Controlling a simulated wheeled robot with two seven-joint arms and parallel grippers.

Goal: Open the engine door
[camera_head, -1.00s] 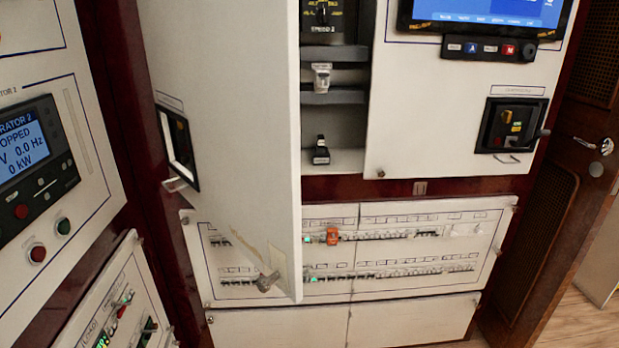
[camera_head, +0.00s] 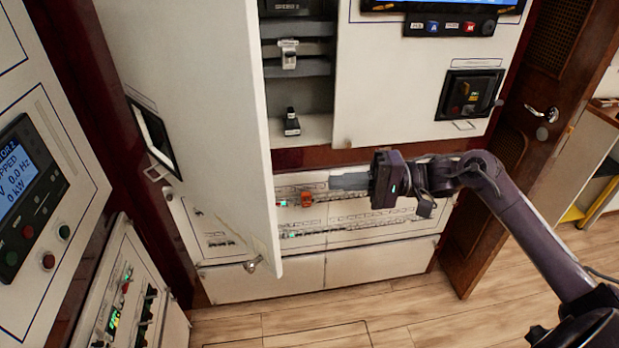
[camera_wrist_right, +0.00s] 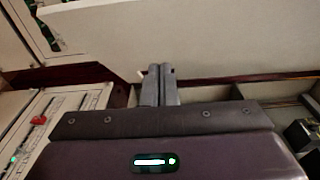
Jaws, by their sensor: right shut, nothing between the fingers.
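The tall white engine door (camera_head: 190,90) stands swung out from the cabinet at centre left, exposing dark shelves to its right. My right gripper (camera_head: 335,181) is shut and empty, to the right of the door's free edge, in front of the breaker panel. In the right wrist view, the shut fingers (camera_wrist_right: 160,72) point toward a broad white panel (camera_wrist_right: 200,38), likely the door; I cannot tell whether they touch it. My left gripper is out of view.
Inside the open compartment are shelves with a light switch unit (camera_head: 289,54) and a black one (camera_head: 291,122). A closed white door (camera_head: 385,85) with a black handle unit is at right. A breaker panel (camera_head: 370,215) lies below. Wooden floor (camera_head: 340,315) is clear in front.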

